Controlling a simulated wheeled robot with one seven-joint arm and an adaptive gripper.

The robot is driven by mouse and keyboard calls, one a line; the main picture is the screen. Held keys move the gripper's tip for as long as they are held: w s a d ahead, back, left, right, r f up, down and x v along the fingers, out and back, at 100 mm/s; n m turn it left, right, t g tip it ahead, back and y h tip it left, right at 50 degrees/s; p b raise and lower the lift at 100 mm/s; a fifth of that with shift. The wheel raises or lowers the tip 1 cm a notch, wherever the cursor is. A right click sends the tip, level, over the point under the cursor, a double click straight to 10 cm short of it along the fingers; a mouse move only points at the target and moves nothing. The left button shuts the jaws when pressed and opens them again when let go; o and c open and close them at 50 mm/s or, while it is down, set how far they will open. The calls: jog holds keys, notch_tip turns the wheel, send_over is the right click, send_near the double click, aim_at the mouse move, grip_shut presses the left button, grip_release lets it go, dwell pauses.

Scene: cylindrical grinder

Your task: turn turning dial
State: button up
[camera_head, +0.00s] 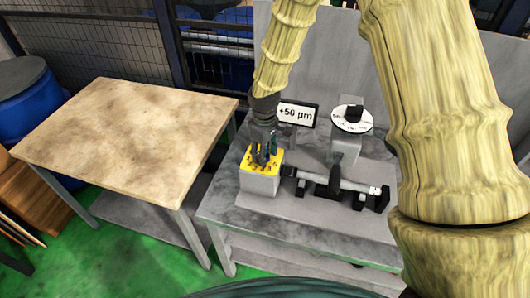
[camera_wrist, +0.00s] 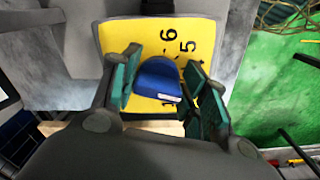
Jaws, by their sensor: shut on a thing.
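The turning dial is a blue knob (camera_wrist: 157,80) in the middle of a yellow numbered face (camera_wrist: 125,36) in the wrist view. A white line shows on the knob, and the figures 5 and 6 are readable above and right of it. In the head view the yellow face (camera_head: 278,157) tops a grey box (camera_head: 259,181) on the machine table. My gripper (camera_head: 263,152) points down over it. Its teal fingers are shut on the blue knob, one on each side. The fingers and wrist hide part of the figures and the knob in the head view.
A display reading +50 µm (camera_head: 298,113) stands behind the box. A white dial with a black knob (camera_head: 352,118) stands behind right. A spindle with a workpiece (camera_head: 345,183) lies right of the box. A bare wooden-topped table (camera_head: 130,130) is at left.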

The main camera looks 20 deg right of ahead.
jog(key=shift+n, duration=0.3)
jog(key=shift+f, duration=0.1)
jog(key=o, duration=1)
notch_tip(320, 180, up, 12)
dwell(0.3)
jog(key=shift+d, duration=0.1)
dwell(0.3)
